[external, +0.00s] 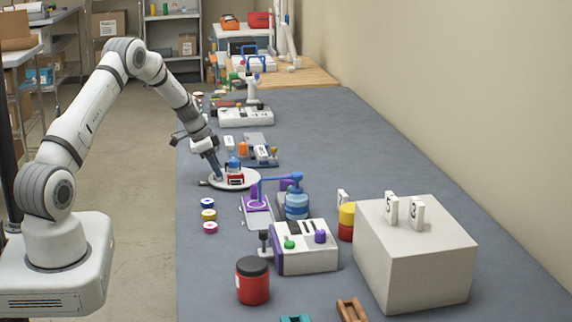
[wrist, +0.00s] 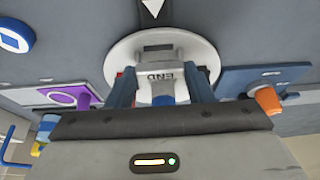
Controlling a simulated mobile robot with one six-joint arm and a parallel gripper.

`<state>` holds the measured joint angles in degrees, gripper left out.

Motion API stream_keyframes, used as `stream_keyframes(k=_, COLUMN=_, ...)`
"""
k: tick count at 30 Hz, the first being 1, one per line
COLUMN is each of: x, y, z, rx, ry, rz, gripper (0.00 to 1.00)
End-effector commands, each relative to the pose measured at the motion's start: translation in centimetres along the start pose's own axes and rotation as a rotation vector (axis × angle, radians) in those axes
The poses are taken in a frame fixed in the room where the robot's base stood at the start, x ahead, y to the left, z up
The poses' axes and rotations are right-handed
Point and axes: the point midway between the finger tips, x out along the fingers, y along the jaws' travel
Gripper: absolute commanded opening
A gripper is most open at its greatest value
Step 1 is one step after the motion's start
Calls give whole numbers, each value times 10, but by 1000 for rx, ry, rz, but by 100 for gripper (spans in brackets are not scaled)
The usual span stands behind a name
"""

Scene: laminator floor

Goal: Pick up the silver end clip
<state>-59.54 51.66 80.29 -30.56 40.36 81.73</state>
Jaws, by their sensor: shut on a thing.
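The silver end clip (wrist: 160,74), marked END, sits between the two fingers of my gripper (wrist: 161,88) in the wrist view. My gripper is shut on it, low over a round white plate (wrist: 118,60). In the external view my gripper (external: 216,174) reaches down at the left side of the same white plate (external: 252,184). A small red and blue piece (external: 235,176) shows on the plate there. I cannot make out the clip itself in the external view, and its lower part is hidden in the wrist view.
Several tape rolls (external: 208,215) lie in front. A large grey box (external: 412,255) fills the near right. The table's left edge is close.

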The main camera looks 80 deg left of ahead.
Motion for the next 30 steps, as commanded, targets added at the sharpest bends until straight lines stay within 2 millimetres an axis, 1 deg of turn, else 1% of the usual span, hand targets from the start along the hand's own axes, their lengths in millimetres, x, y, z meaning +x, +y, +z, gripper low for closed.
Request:
stream_keyframes(k=1, x=0, y=0, z=0, rx=0, ry=0, rz=0, gripper=33)
stream_keyframes(k=4, x=0, y=0, z=0, rx=0, ry=0, rz=0, gripper=25)
stream_keyframes(k=11, x=-1, y=0, z=-1, rx=0, ry=0, rz=-1, gripper=25)
stream_keyframes(k=14, x=-8, y=-1, z=-4, rx=2, ry=2, rz=-3, gripper=25)
stream_keyframes(k=17, x=-24, y=-1, z=-10, rx=3, ry=3, rz=-5, gripper=25)
stream_keyframes(k=24, x=-68, y=-1, z=-28, rx=3, ry=2, rz=-4, gripper=25)
stream_keyframes(k=27, x=-81, y=-1, z=-34, rx=1, ry=2, rz=-3, gripper=25)
stream_keyframes(k=30, x=-89, y=0, z=-37, rx=1, ry=2, rz=-1, gripper=25)
